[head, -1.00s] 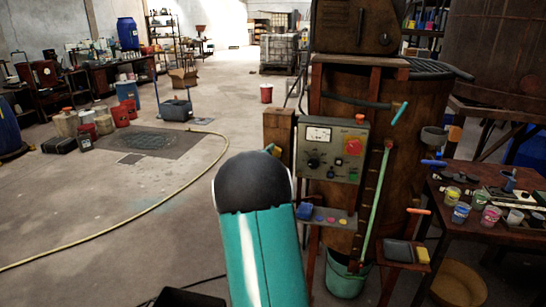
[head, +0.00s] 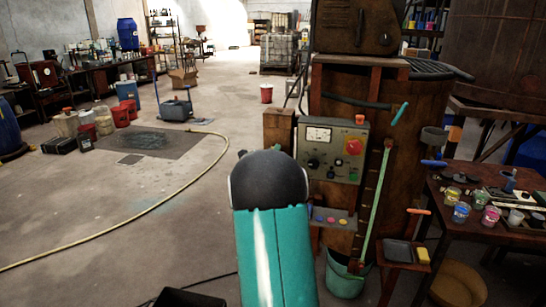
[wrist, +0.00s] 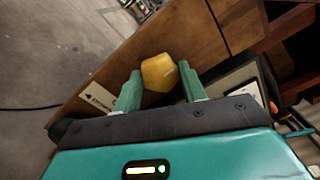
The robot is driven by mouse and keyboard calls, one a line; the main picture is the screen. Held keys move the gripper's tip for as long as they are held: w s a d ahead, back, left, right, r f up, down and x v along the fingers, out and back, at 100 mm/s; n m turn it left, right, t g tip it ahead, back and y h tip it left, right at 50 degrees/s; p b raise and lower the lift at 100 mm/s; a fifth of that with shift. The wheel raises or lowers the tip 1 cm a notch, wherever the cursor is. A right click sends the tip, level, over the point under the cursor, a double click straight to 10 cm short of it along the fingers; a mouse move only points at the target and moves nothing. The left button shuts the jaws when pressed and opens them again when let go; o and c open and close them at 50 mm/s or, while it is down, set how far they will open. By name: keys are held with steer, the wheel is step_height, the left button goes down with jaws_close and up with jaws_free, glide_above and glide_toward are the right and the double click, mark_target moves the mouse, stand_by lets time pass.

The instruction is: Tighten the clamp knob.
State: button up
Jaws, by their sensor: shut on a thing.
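A yellow, faceted clamp knob (wrist: 158,72) shows in the wrist view against a brown wooden surface. My gripper (wrist: 159,78) has its two green fingers on either side of it and is shut on it. A white label with a black arrow (wrist: 98,98) is on the wood to the left of the knob. In the head view my teal arm with its dark rounded joint hides the knob and the fingers.
A grey control panel (head: 332,150) with a gauge and a red button is mounted on the brown vat (head: 408,110). A brown wooden box (head: 278,130) stands left of the panel. A green bucket (head: 345,277) sits below.

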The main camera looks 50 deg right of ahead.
steer(key=shift+a+f+m, duration=0.1)
steer(key=shift+m, duration=0.2)
steer(key=o, duration=1)
steer(key=shift+c, duration=0.2)
steer(key=v, duration=1.3)
steer(key=shift+s+a, duration=0.15)
steer(key=shift+a, duration=0.15)
